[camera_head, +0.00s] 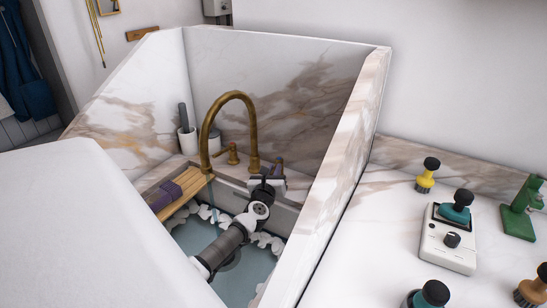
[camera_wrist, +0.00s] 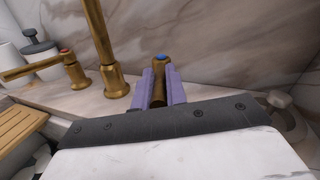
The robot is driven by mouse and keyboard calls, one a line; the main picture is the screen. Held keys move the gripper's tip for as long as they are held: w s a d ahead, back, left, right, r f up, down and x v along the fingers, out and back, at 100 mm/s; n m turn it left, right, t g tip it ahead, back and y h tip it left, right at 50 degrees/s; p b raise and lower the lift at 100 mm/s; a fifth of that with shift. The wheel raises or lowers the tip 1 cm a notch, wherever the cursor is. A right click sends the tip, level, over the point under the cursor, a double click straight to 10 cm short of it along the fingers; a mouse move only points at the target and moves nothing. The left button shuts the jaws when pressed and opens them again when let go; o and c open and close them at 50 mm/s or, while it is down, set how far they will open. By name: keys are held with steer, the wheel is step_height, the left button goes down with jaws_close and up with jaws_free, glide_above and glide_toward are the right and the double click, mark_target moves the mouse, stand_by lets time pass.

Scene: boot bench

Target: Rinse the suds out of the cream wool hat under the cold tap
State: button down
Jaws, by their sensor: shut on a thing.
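My gripper (camera_wrist: 160,88) has purple fingers closed around the brass cold tap handle (camera_wrist: 158,61), which has a blue dot on top, in the wrist view. In the head view my gripper (camera_head: 279,164) is small at the back rim of the sink, right of the curved brass spout (camera_head: 233,96). The spout's mouth is over the basin's left part, with a thin pale streak below it. White suds (camera_head: 262,240) float on the blue-grey water (camera_head: 243,275). I cannot make out the cream wool hat; my arm hides part of the basin.
A red-dotted hot tap handle (camera_wrist: 67,56) stands left of the spout. A wooden rack (camera_head: 183,189) with a purple item lies across the sink's left side. High marble walls (camera_head: 345,150) enclose the sink. The right counter holds a white device (camera_head: 448,240) and several knobbed tools.

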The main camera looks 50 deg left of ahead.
steer(key=shift+r, duration=0.2)
steer(key=c, duration=1.4)
jaws_free()
steer(key=shift+w+f, duration=0.1)
steer(key=shift+c, duration=0.2)
steer(key=shift+d+f, duration=0.1)
steer(key=shift+f, duration=0.05)
